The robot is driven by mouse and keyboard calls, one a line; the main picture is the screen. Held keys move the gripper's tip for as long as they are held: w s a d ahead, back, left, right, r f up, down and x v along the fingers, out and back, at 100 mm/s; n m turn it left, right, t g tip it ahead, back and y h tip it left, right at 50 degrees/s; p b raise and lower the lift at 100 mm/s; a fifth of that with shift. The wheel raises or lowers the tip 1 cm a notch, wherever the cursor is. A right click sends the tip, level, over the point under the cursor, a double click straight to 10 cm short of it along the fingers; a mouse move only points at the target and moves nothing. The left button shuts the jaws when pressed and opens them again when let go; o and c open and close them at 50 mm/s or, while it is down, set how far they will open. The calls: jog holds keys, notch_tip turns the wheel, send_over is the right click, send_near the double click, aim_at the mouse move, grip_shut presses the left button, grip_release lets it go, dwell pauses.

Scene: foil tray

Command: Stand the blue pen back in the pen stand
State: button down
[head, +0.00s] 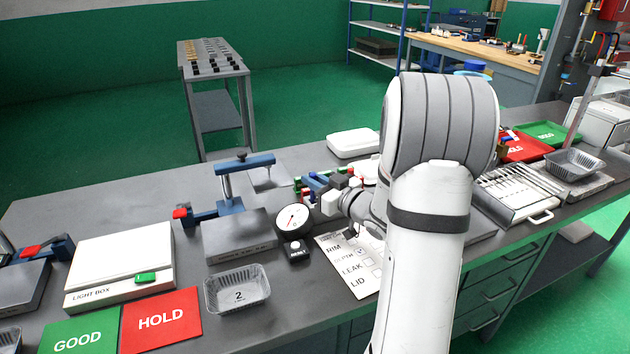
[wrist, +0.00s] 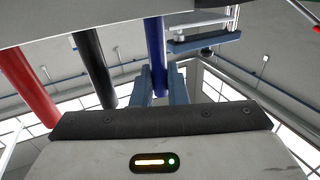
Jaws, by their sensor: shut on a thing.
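The blue pen (wrist: 155,55) is between the two blue-grey fingers of my gripper (wrist: 161,85) in the wrist view, and the fingers are shut on it. Its far end meets the edge of a pale slab (wrist: 60,15), which may be part of the pen stand. I cannot tell whether the pen is in a hole there. A black pen (wrist: 95,68) and a red pen (wrist: 28,85) stand in a row to its left, reaching the same slab. In the head view, my gripper (head: 318,183) is small beside red and green pieces, and the pen is not clear.
A round dial gauge (head: 293,219) stands just left of and nearer than my gripper. A blue-armed press (head: 232,200) is further left. A white box (head: 353,143) lies behind. A checklist sheet (head: 345,262) lies in front.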

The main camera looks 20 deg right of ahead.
jog(key=shift+f, duration=0.25)
jog(key=c, duration=1.4)
grip_release()
jog(key=shift+o, duration=0.2)
jog(key=shift+r, duration=0.15)
jog(key=shift+r+p, duration=1.9)
jog(key=shift+r, duration=1.05)
